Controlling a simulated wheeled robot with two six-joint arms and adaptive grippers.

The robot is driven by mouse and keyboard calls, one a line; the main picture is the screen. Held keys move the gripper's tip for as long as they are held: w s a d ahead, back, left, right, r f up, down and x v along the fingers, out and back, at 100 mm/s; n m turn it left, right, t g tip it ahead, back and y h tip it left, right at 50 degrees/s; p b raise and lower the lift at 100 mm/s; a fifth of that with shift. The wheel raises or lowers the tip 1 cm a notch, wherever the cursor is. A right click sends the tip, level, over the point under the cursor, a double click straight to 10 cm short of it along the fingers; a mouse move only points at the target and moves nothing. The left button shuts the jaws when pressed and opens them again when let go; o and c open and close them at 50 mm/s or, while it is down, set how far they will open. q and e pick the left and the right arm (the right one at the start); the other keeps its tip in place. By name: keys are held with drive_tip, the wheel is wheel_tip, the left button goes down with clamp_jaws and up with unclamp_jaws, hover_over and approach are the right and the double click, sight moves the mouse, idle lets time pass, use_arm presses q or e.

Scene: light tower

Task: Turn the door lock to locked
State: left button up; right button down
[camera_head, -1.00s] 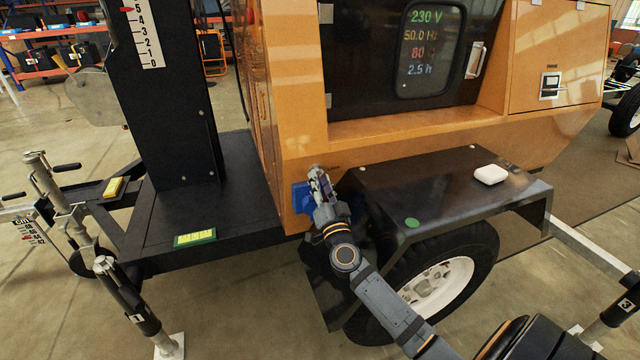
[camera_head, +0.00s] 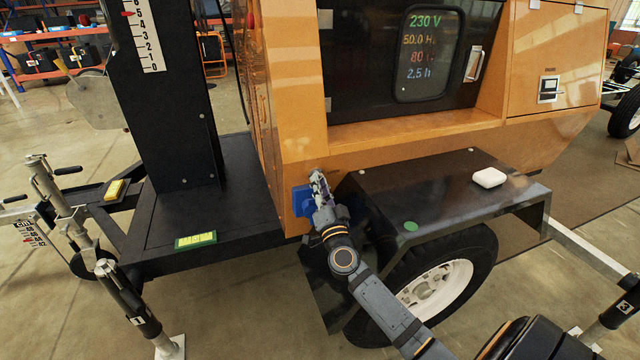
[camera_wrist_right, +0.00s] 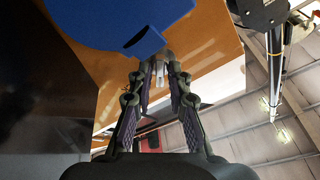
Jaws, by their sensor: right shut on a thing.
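My right gripper (camera_head: 318,185) is at the blue fitting (camera_head: 302,200) on the lower corner of the orange housing, beside the black fender. In the right wrist view its fingers (camera_wrist_right: 160,68) close on a small pale grey part just below the blue fitting (camera_wrist_right: 125,22); I cannot tell exactly what that part is. The dark door (camera_head: 360,65) with a display window has a silver handle (camera_head: 474,62). A latch-like plate (camera_head: 548,88) sits on the orange panel to its right. I cannot tell which part is the door lock or its position. My left gripper is not in view.
The black mast (camera_head: 175,110) stands left on the trailer deck (camera_head: 225,205). A jack leg (camera_head: 128,300) stands at the front left.

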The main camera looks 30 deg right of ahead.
drive_tip(key=shift+r+m+p, duration=0.3)
drive_tip(key=shift+m+p, duration=0.4)
drive_tip(key=shift+m, duration=0.2)
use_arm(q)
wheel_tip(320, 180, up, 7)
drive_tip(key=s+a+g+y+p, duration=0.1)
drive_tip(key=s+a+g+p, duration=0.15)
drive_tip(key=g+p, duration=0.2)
use_arm(e)
drive_tip(key=m+g, duration=0.1)
drive_tip(key=m, duration=0.5)
drive_tip(key=shift+r, duration=0.15)
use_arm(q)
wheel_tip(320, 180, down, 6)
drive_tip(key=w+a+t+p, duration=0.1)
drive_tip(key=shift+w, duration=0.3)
use_arm(e)
drive_tip(key=shift+m, duration=1.5)
drive_tip(key=c, duration=1.5)
unclamp_jaws()
drive_tip(key=shift+o, duration=0.3)
drive_tip(key=shift+w, duration=0.1)
drive_tip(key=shift+f, duration=0.25)
